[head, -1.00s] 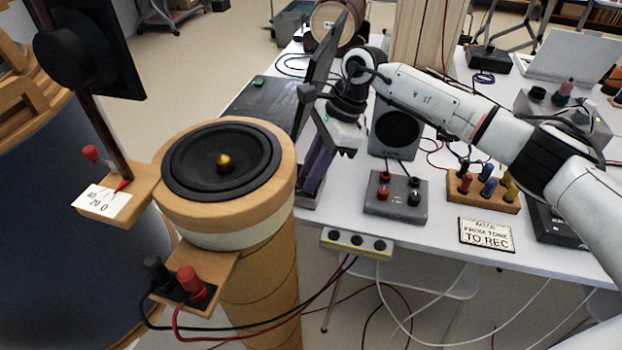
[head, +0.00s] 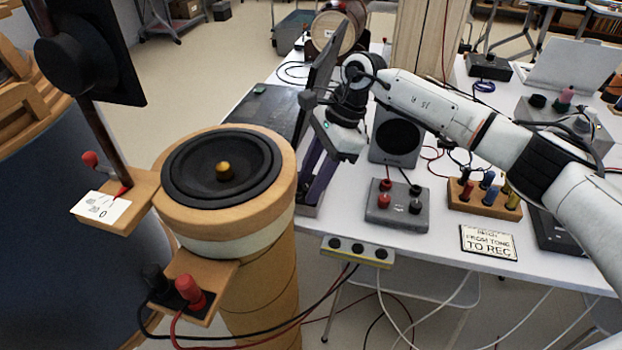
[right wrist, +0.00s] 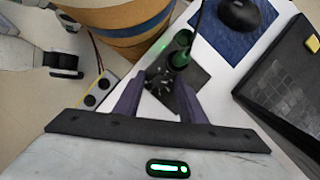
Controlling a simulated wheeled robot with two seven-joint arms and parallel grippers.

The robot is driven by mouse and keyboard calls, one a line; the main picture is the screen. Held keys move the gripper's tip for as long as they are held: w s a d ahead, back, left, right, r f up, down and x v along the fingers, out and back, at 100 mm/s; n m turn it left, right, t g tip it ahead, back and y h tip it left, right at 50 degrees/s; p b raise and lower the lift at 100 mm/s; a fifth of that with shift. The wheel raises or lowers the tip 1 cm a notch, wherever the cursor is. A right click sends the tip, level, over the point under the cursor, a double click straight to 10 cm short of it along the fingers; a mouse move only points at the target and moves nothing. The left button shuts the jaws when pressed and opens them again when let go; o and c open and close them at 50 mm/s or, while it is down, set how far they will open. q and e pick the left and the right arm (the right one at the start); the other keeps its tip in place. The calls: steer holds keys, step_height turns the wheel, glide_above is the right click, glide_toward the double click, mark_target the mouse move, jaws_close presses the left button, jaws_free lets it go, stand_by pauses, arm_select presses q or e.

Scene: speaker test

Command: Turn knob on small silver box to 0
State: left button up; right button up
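In the right wrist view a small grey box (right wrist: 197,76) lies between and beyond my right gripper's fingers. It has a dial with white marks (right wrist: 160,84) and green posts (right wrist: 180,57). In the head view my right gripper (head: 316,178), with purple fingers, points down at the table's left edge and hides most of this box. In the right wrist view its fingers (right wrist: 157,98) are apart, one on each side of the dial. I cannot tell whether they touch it. The dial's setting is too small to read. My left gripper is not in view.
A wooden speaker stand (head: 225,215) stands close left of the table. A dark flat screen (head: 318,75) stands behind the gripper. A small black speaker (head: 397,138), a grey box with red and black posts (head: 398,208) and a power strip (head: 357,249) are nearby.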

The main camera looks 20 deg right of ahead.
steer(key=v, duration=1)
steer(key=shift+r, duration=0.15)
